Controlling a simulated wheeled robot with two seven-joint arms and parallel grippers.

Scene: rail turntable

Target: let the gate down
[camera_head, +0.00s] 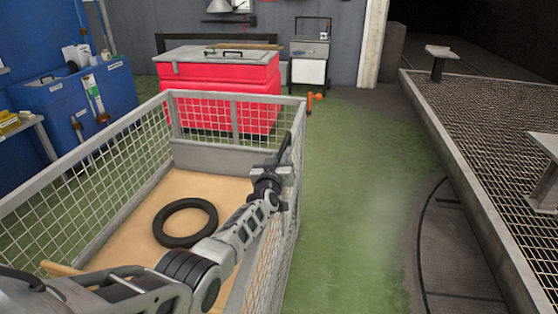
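A grey mesh-sided cart with a tan floor (125,235) fills the lower left. Its far end panel (235,118) stands upright between the two mesh side walls; I cannot tell for sure which panel is the gate. My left arm reaches in over the cart from the bottom left. My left gripper (286,146) is at the far right corner, close against the top of the right side wall (291,190). Its dark fingers are seen edge-on, so their opening and any contact with the rail are unclear. My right gripper is out of view.
A black ring (185,222) lies on the cart floor. A red bin (220,75) with a grey lid stands just beyond the far end. Blue bins (75,110) stand at left. Green floor (350,200) is clear to the right, up to a raised grating platform (480,120).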

